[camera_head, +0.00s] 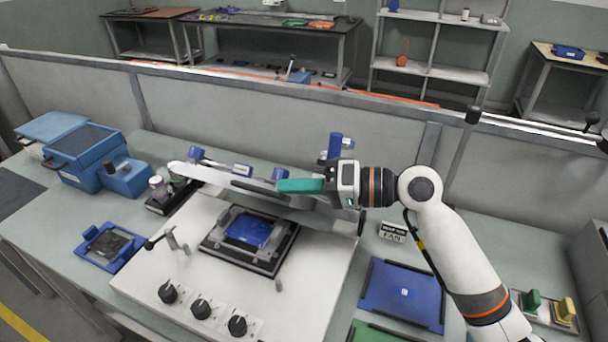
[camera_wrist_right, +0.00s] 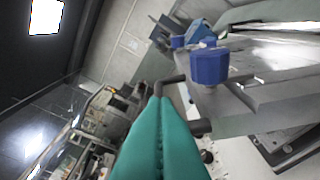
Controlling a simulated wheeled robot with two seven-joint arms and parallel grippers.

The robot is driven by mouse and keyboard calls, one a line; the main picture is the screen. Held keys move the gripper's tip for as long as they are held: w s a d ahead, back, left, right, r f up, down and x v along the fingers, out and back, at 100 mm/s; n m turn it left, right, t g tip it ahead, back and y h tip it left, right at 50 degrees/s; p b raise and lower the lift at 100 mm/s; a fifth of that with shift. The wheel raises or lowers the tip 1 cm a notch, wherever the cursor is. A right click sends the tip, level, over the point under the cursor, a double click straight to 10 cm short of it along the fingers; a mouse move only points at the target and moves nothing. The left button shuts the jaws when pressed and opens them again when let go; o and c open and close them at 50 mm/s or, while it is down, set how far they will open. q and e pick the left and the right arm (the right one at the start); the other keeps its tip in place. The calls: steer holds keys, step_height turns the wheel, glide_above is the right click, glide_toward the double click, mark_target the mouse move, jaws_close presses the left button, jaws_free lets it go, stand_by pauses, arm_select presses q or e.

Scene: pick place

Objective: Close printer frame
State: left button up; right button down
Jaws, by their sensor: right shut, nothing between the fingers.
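The printer (camera_head: 275,290) has a white base on the bench, with a blue piece (camera_head: 248,229) in a dark holder on top. Its light grey frame (camera_head: 215,178) is raised above and behind this holder, with blue knobs along it. My right gripper (camera_head: 280,186) has teal fingers pressed together, with nothing between them. The fingers point left, over the raised frame in the head view; I cannot tell whether they touch it. In the right wrist view the shut fingertips (camera_wrist_right: 159,98) are beside a blue knob (camera_wrist_right: 208,66) of the frame. My left gripper is not in view.
Blue boxes (camera_head: 90,160) stand at the left, with a blue tray (camera_head: 108,246) in front. A blue panel (camera_head: 402,293) lies to the right of the printer. Black dials (camera_head: 201,308) line the printer's front. A low partition (camera_head: 270,112) runs behind the bench.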

steer(key=s+a+f+n+b, duration=0.1)
steer(key=s+f+n+b, duration=0.1)
steer(key=f, duration=0.4)
steer(key=s+a+f+n+t+h+b, duration=0.1)
steer(key=s+a+f+n+b, duration=0.1)
steer(key=s+f+b, duration=0.3)
steer(key=shift+s+a+f+n+h, duration=0.15)
steer(key=shift+s+f+n+h, duration=0.15)
steer(key=shift+s+f+n, duration=0.35)
steer(key=shift+w+f, duration=0.1)
steer(key=shift+f, duration=0.15)
